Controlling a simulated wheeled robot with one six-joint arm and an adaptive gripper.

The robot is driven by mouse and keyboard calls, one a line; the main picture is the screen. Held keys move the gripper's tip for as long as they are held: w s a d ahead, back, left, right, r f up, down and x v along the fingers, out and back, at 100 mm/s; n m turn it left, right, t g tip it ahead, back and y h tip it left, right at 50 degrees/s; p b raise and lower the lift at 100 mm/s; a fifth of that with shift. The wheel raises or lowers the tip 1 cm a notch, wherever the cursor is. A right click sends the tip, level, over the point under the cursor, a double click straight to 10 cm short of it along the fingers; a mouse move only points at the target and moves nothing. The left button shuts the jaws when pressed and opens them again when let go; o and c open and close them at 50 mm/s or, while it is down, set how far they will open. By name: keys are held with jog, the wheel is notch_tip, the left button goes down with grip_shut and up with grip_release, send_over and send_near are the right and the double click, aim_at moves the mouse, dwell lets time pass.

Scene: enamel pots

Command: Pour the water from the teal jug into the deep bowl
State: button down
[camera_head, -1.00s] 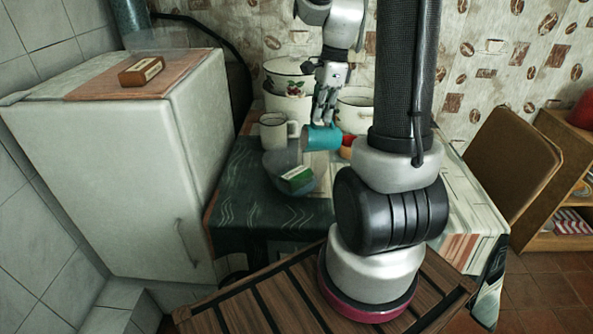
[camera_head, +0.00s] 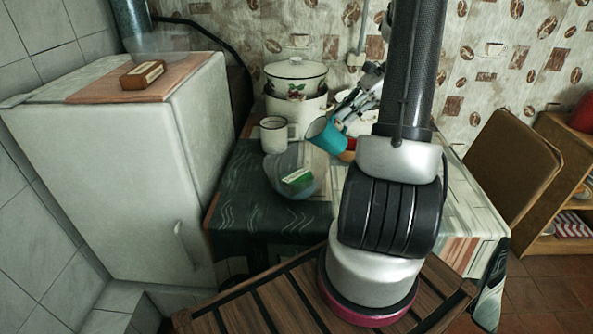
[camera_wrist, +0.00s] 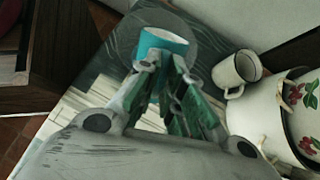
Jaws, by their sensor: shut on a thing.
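The teal jug (camera_head: 326,135) is held above the table, tilted with its mouth toward the upper left. My gripper (camera_head: 343,122) is shut on it from the right. In the wrist view the jug (camera_wrist: 158,45) shows beyond the fingertips of my gripper (camera_wrist: 160,66), and its pale inside is visible. A grey, see-through deep bowl (camera_head: 282,165) stands on the table to the lower left of the jug. In the wrist view the bowl (camera_wrist: 196,34) lies behind the jug. I cannot make out water in the jug or the bowl.
A white mug (camera_head: 274,136) stands behind the bowl, near a large lidded pot (camera_head: 296,103). An orange-red thing (camera_head: 347,156) is partly hidden below the jug. The table's front left is clear.

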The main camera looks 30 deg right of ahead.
jog(key=s+d+f+t+y+b, duration=0.2)
jog(key=d+f+y, duration=0.2)
jog(key=d+y, duration=0.3)
jog(key=shift+s+d+f+t+y+b, duration=0.25)
jog(key=shift+f+t+y+b, duration=0.15)
jog(key=shift+y, duration=0.2)
jog(key=w+a+r+m+t+h, duration=0.2)
jog(key=w+a+m+t+h, duration=0.3)
jog(key=w+a, duration=0.6)
jog(key=w+a+r+m+t+h, duration=0.2)
jog(key=w+a+m+t+h, duration=0.4)
jog(key=w+a, duration=0.6)
jog(key=a, duration=0.6)
jog(key=shift+w+r+h, duration=0.25)
jog(key=shift+w+h, duration=0.05)
jog(key=shift+h, duration=0.1)
